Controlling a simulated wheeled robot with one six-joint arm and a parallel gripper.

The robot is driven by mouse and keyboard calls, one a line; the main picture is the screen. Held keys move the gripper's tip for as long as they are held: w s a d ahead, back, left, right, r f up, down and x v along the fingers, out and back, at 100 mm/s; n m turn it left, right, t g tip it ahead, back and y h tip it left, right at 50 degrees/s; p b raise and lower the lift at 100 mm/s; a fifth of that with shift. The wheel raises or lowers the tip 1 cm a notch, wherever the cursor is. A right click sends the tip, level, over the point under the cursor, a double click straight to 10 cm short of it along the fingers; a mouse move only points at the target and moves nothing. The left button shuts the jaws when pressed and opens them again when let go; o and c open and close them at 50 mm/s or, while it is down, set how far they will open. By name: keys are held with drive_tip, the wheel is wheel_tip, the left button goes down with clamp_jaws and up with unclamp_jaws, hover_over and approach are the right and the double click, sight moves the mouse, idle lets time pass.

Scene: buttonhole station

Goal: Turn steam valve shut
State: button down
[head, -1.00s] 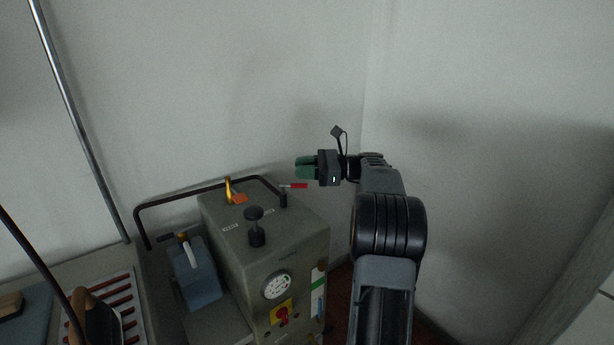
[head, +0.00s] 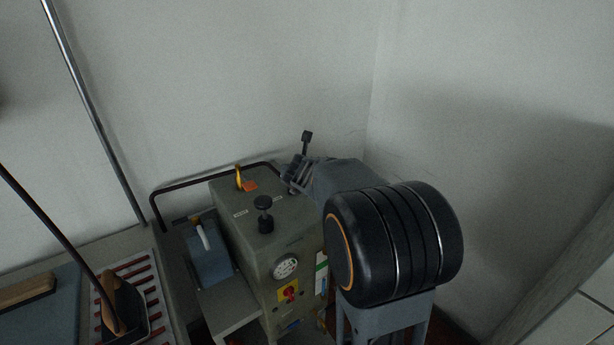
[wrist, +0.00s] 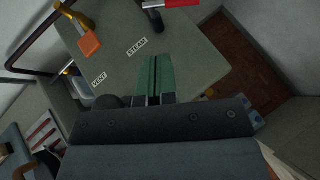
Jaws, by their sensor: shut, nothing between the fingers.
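The steam valve is a dark post (wrist: 154,18) with a red lever (wrist: 172,3), at the top edge of the wrist view next to the "STEAM" label (wrist: 137,47). The lever is cut off by the frame edge. In the head view my arm hides the valve. My gripper (wrist: 157,58) has green fingers pressed together, with nothing between them. It is over the top of the grey-green boiler box (head: 285,240), its tips a little short of the valve post in the wrist view. I see a gap between them in the picture, but cannot tell the height.
A black knob (head: 264,214) stands on the box top near the front. A yellow lever (head: 239,177) with an orange tag (wrist: 90,43) is at the back left. A dark rail (head: 205,187) runs behind. A gauge (head: 286,268) and red-yellow switch (head: 288,291) are on the front.

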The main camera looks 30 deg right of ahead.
drive_tip(key=shift+m+g+h, duration=0.5)
drive_tip(key=shift+g, duration=0.2)
drive_tip(key=shift+s+d+r+b+x, duration=0.15)
drive_tip(key=shift+d+x, duration=0.15)
drive_tip(key=shift+x, duration=2)
drive_tip(key=shift+s+d+b+x, duration=0.1)
drive_tip(key=shift+d+x, duration=0.2)
drive_tip(key=shift+x, duration=2)
drive_tip(key=shift+s+d+r+b+x, duration=0.15)
drive_tip(key=shift+d+x, duration=0.2)
drive_tip(key=shift+x, duration=1.95)
